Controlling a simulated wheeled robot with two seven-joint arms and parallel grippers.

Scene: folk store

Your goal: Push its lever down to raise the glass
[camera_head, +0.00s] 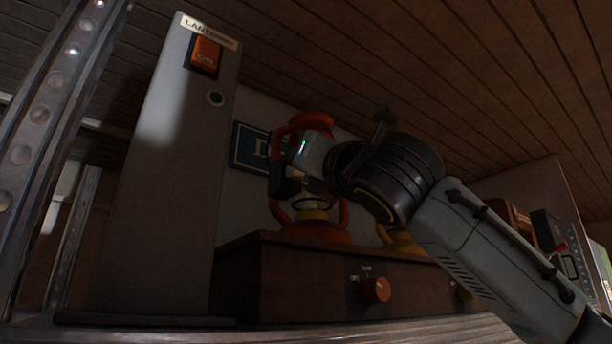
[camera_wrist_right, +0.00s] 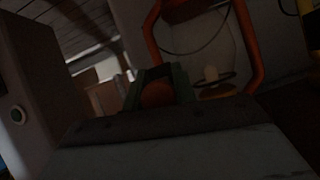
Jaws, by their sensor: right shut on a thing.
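A red lantern (camera_head: 318,231) stands upright on a dark wooden box (camera_head: 300,284) in the head view. Its red frame (camera_wrist_right: 251,35) and glass (camera_wrist_right: 210,45) show close up in the right wrist view, with a pale wick or candle (camera_wrist_right: 211,74) inside. My right gripper (camera_head: 284,186) is in front of the lantern's left side. In the right wrist view my right gripper (camera_wrist_right: 158,88) is shut on a round, dull red lever end (camera_wrist_right: 157,95) between its dark fingers. The rest of the lever is hidden. My left gripper is in neither view.
A tall grey post (camera_head: 175,170) with an orange ON switch (camera_head: 205,54) stands left of the lantern. A yellow lantern (camera_head: 400,243) is partly hidden behind my right arm.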

